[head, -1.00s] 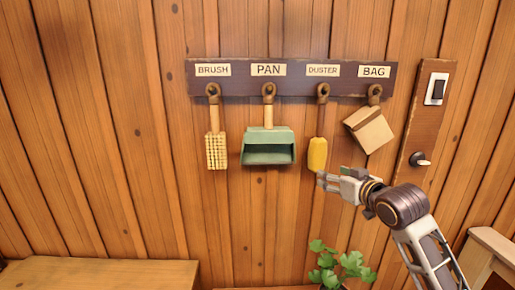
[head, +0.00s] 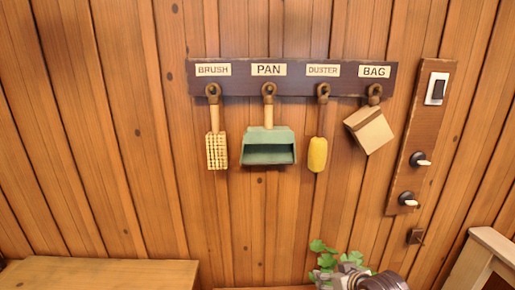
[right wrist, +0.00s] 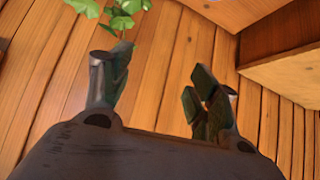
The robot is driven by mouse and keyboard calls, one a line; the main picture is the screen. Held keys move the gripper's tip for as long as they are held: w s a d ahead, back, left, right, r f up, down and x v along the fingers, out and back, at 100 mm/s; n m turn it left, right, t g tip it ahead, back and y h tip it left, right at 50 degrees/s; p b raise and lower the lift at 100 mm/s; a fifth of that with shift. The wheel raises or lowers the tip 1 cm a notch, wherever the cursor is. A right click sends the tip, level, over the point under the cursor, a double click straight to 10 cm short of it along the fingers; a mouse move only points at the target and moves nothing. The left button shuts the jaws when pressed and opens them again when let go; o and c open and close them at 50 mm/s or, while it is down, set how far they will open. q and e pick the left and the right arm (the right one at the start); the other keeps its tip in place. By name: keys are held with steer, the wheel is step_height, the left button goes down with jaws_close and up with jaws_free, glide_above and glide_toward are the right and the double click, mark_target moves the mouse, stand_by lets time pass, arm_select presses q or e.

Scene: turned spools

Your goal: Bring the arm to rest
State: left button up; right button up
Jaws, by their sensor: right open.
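My right gripper (head: 343,279) is low in the head view, at the bottom edge in front of the plant. In the right wrist view its two fingers (right wrist: 158,95) stand wide apart with nothing between them. My left gripper is in neither view. On the dark rack (head: 240,77) hang a brush (head: 216,150) under BRUSH, a green pan (head: 268,147) under PAN, a yellow duster (head: 317,153) under DUSTER and a tan bag (head: 369,130) under BAG. The right gripper is well below them and apart from them.
A wooden board (head: 425,130) on the wall carries a switch and two knobs. A green plant (head: 322,255) is close to the right gripper. A wooden bench (head: 100,272) is at lower left and a wooden piece (head: 485,255) at lower right.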

steer(key=s+f+g+h, duration=0.1)
steer(key=s+f+g, duration=0.2)
steer(key=s+f, duration=0.45)
steer(key=s+f+g, duration=0.2)
steer(key=s+f, duration=0.3)
steer(key=s, duration=0.6)
step_height(320, 180, down, 35)
steer(key=s+g+b, duration=0.2)
steer(key=s, duration=0.1)
steer(key=s+d+f+b, duration=0.1)
steer(key=s+d+f, duration=0.1)
steer(key=s+f, duration=0.9)
steer(key=s+d+f+b, duration=0.1)
steer(key=s+d+f, duration=0.1)
steer(key=s+f, duration=0.9)
steer(key=shift+d+g+h, duration=0.3)
steer(key=shift+d+g, duration=0.1)
steer(key=shift+f, duration=0.1)
stand_by(0.4)
steer(key=shift+w, duration=0.1)
